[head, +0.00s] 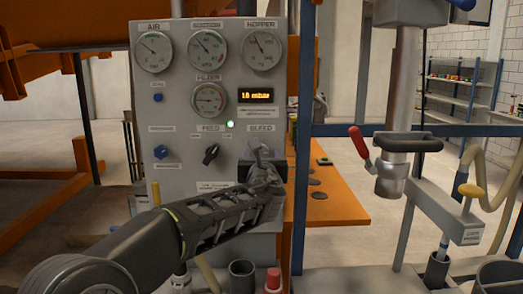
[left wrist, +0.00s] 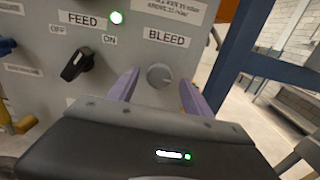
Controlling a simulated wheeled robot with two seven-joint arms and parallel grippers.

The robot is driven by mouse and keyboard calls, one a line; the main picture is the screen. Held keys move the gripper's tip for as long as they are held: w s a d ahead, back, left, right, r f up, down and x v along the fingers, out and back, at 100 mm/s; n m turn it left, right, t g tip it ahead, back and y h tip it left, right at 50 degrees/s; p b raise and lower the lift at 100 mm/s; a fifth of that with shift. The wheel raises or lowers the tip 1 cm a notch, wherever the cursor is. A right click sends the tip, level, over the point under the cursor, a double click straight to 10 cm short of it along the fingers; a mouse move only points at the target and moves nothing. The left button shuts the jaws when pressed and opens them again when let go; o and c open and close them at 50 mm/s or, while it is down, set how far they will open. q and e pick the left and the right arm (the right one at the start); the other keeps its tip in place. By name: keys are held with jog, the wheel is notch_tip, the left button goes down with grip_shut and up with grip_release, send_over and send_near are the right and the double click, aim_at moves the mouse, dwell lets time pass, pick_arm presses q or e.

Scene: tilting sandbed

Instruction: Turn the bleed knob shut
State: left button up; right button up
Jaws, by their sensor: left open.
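The bleed knob (left wrist: 159,76) is a small round grey knob under the BLEED label (left wrist: 167,38) on the grey control panel (head: 180,95). My left gripper (left wrist: 160,84) is open, with one purple-grey finger on each side of the knob. I cannot tell whether either finger touches it. In the head view my left gripper (head: 262,163) is up against the panel just below the BLEED label and largely hides the knob. My right gripper is not in view.
The black feed knob (left wrist: 77,64) sits left of the bleed knob, with a lit green lamp (left wrist: 117,17) above. Gauges and an orange display (head: 256,95) are higher up. A blue post (head: 302,120) stands close on the right, and an orange table (head: 335,195) lies behind.

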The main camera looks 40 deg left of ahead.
pick_arm(q)
jog(key=shift+x, duration=1.45)
jog(key=shift+c, duration=0.6)
grip_shut()
